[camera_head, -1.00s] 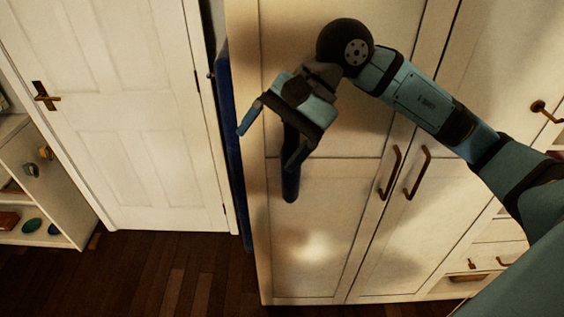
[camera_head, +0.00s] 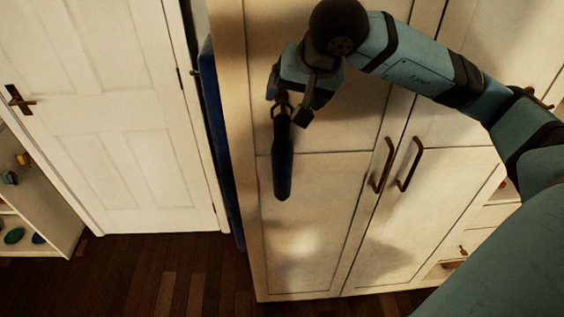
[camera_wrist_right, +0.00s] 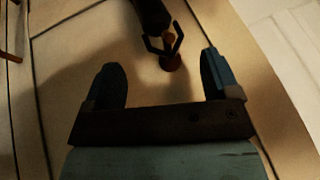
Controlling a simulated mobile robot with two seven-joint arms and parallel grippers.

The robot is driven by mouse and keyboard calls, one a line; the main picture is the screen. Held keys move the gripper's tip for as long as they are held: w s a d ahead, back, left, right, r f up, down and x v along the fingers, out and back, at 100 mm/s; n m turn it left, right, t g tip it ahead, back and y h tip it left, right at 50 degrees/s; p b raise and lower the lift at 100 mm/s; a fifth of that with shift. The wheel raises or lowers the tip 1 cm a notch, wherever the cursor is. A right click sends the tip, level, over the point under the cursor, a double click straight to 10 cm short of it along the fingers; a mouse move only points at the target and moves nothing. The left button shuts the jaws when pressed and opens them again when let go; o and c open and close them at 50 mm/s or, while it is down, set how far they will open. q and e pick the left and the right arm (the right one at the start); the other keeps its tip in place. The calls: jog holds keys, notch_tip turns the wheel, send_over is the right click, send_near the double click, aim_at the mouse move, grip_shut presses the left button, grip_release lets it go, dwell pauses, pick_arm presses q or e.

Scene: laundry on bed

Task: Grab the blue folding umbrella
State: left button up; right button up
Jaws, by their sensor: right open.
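The dark blue folding umbrella (camera_head: 283,160) hangs upright, closed, against the left wardrobe door. At its top end is a dark loop around a reddish-brown knob (camera_wrist_right: 170,62). My right gripper (camera_head: 288,104) is open at the umbrella's top end, and its fingers partly hide that area in the head view. The umbrella's dark body (camera_wrist_right: 152,14) lies beyond the fingertips at the top of that view. My left gripper is not in view.
The pale wardrobe (camera_head: 310,225) has two long bronze handles (camera_head: 395,165) right of the umbrella. A white door (camera_head: 125,130) and a low shelf (camera_head: 50,225) with small objects stand to the left. The dark wooden floor (camera_head: 165,275) is clear.

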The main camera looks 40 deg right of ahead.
aim_at(281, 116)
jog(key=p+x, duration=0.1)
jog(key=x, duration=0.4)
jog(key=shift+a+f, duration=0.2)
jog(key=shift+r, duration=0.1)
jog(key=c, duration=1.4)
